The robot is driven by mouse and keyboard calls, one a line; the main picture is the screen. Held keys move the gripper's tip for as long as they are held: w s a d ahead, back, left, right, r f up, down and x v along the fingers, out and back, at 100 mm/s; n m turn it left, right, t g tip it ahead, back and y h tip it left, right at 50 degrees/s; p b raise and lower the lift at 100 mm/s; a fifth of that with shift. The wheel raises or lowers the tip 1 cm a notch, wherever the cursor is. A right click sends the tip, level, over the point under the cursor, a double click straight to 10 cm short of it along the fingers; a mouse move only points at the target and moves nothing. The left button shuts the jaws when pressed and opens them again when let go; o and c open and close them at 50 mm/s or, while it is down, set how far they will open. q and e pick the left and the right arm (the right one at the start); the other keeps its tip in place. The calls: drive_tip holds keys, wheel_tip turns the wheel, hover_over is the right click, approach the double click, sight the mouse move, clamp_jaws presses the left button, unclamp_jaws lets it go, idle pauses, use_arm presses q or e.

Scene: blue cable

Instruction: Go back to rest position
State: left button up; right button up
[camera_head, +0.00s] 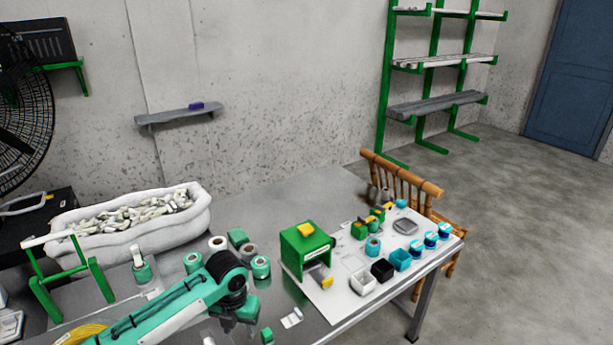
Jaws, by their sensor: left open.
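My left arm comes in from the bottom left as a teal and white link ending in a black joint. My left gripper (240,318) hangs below that joint over the near part of the metal table (340,190). Its fingers are small and partly hidden, and I see nothing held in it. My right gripper is not in view.
A green box (305,250), a black bin (382,270) and a white bin (362,282) stand on a white board. Several tape rolls, such as the teal roll (261,267), stand close to my arm. A white tub (130,230) is behind. Open floor (540,250) lies right.

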use_arm(q)
drive_tip(key=s+d+f+n+t+h, duration=0.1)
drive_tip(key=s+d+f+n+h, duration=0.15)
drive_tip(key=s+n, duration=0.45)
drive_tip(key=s+d+f+n+t+h, duration=0.1)
drive_tip(key=s+d+f+n, duration=0.1)
drive_tip(key=s+d+n, duration=0.4)
drive_tip(key=s+a+r+n+t+y, duration=0.2)
drive_tip(key=s+a+n+y, duration=0.1)
drive_tip(key=s+a+n, duration=1.65)
drive_tip(key=w+d+f+n+g, duration=0.1)
drive_tip(key=d+f+n, duration=0.1)
drive_tip(key=f, duration=1.4)
drive_tip(key=w+d+f+n+g, duration=0.1)
drive_tip(key=d+f+n, duration=0.15)
drive_tip(key=f, duration=1.35)
drive_tip(key=s+a+f+m+g, duration=0.1)
drive_tip(key=s+a+f, duration=0.2)
drive_tip(key=s+f, duration=1.5)
drive_tip(key=shift+s+a+f, duration=0.15)
drive_tip(key=shift+s+f, duration=0.05)
drive_tip(key=shift+s, duration=0.35)
